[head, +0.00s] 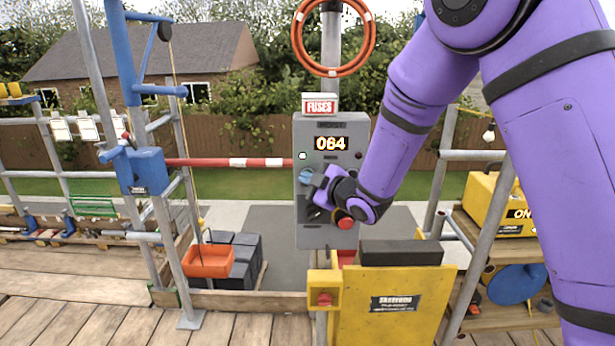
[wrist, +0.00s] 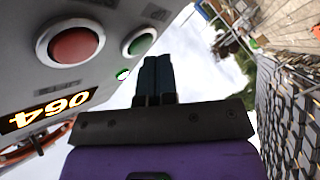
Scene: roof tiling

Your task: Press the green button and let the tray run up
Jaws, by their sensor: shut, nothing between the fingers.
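A grey control box (head: 333,129) stands on a post, with a lit display reading about 064. In the wrist view its red button (wrist: 76,45) and green button (wrist: 140,41) sit side by side, and a small green lamp (wrist: 123,74) is lit. My gripper (wrist: 157,58) is shut and empty. Its fingertips are close to the green button in the picture; I see no clear contact. An orange tray (head: 208,261) hangs low on a rope at the left.
Dark tiles (head: 243,258) are stacked behind the tray. A red and white barrier bar (head: 230,162) runs left of the box. A yellow cabinet (head: 395,310) with a dark slab (head: 400,252) on top stands below my arm. Scaffold poles stand both sides.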

